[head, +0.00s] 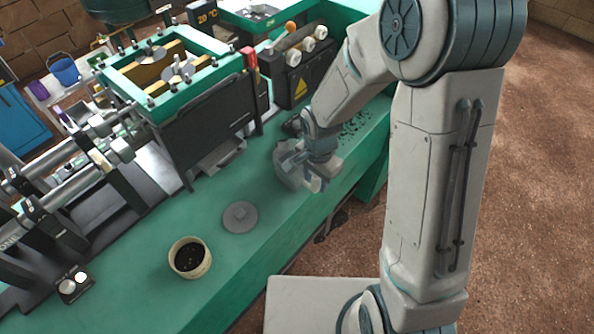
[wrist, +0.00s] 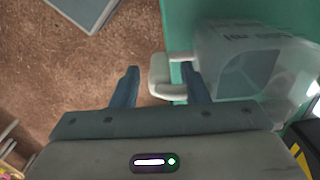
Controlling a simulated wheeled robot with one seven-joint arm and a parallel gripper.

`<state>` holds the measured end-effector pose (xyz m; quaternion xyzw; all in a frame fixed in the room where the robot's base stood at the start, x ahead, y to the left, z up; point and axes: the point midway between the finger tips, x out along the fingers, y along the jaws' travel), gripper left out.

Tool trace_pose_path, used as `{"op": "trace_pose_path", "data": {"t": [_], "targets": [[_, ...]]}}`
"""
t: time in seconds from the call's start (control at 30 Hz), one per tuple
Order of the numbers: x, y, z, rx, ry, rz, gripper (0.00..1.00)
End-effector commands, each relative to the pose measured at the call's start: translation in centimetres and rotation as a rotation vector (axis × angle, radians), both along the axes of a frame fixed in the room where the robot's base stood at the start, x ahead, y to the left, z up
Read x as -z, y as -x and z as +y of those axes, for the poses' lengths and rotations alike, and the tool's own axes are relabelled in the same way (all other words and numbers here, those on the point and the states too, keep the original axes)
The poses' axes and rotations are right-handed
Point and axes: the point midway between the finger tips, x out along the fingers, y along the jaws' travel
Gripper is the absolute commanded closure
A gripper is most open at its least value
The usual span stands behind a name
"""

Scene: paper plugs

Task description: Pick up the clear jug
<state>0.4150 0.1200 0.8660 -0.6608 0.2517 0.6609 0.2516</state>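The clear jug (wrist: 250,50) is a translucent, greyish container at the right of the wrist view, over the green bench. Its pale handle (wrist: 159,78) points toward the middle of that view. My gripper (wrist: 160,69) is open, with the handle between its fingers. The right finger is between the handle's outer grip and the jug body; the left finger is apart from the handle. In the head view the jug (head: 285,167) is partly hidden by my gripper (head: 306,173) at the bench's right side.
The green bench (head: 225,262) carries a cup of dark bits (head: 190,258) and a flat grey disc (head: 240,217). A press machine (head: 170,75) stands behind on the left. A control box with a warning sign (head: 298,80) stands behind the jug. Brown floor lies to the right.

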Motion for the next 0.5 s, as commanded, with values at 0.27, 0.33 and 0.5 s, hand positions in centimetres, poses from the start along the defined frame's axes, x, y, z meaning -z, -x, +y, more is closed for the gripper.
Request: {"op": "trace_pose_path", "data": {"t": [0.27, 0.33, 0.5], "targets": [[-0.05, -0.02, 0.01, 0.0, -0.001, -0.001, 1.0], [-0.05, -0.02, 0.01, 0.0, -0.001, -0.001, 1.0], [-0.22, -0.05, 0.01, 0.0, 0.0, -0.001, 1.0]]}}
